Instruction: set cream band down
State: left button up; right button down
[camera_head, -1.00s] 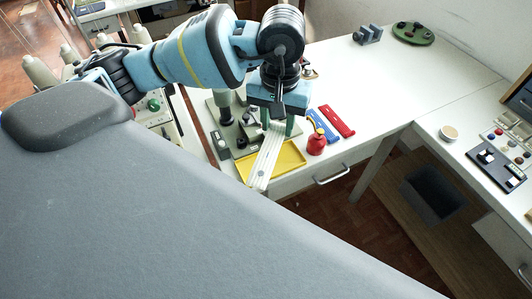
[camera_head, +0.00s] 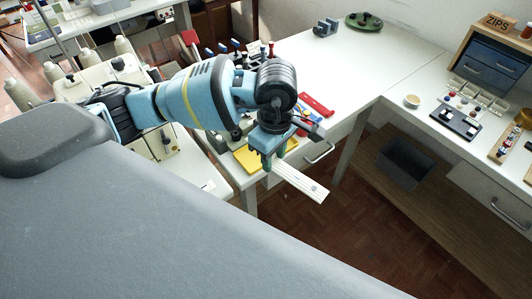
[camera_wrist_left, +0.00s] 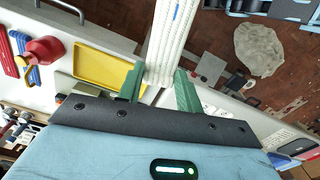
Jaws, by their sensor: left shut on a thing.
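The cream band (camera_head: 300,184) is a flat ribbed strip with a small round mark near its free end. My left gripper (camera_head: 270,164) is shut on one end of it. The band sticks out past the table's front edge, over the floor. In the left wrist view the band (camera_wrist_left: 167,40) runs up from between the green fingers (camera_wrist_left: 160,88). A yellow tray (camera_head: 252,158) lies on the table beside the gripper, partly hidden by it; it looks empty in the left wrist view (camera_wrist_left: 105,62). My right gripper is out of view.
A red strip (camera_head: 316,104) lies on the white table (camera_head: 335,75). A dark bin (camera_head: 404,163) stands low at right. A small round dish (camera_head: 412,101) sits on the right table.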

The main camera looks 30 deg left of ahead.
aim_at(276, 168)
pick_arm(q)
jog(key=f+n, duration=0.1)
jog(key=n, duration=0.1)
jog(key=f+n, duration=0.1)
jog(key=n, duration=0.1)
jog(key=s+d+f+n, duration=0.1)
jog(key=n, duration=0.1)
jog(key=shift+d, duration=0.1)
jog(key=n, duration=0.1)
jog(key=f+n, duration=0.1)
jog(key=n, duration=0.1)
jog(key=f+n, duration=0.1)
jog(key=n, duration=0.1)
jog(key=shift+s+d+f, duration=0.15)
jog(key=shift+s+d, duration=0.15)
jog(key=shift+d, duration=0.1)
jog(key=n, duration=0.1)
jog(key=f+n, duration=0.1)
jog(key=n, duration=0.1)
jog(key=f+n, duration=0.1)
jog(key=shift+s+d+n, duration=0.3)
jog(key=shift+d, duration=0.1)
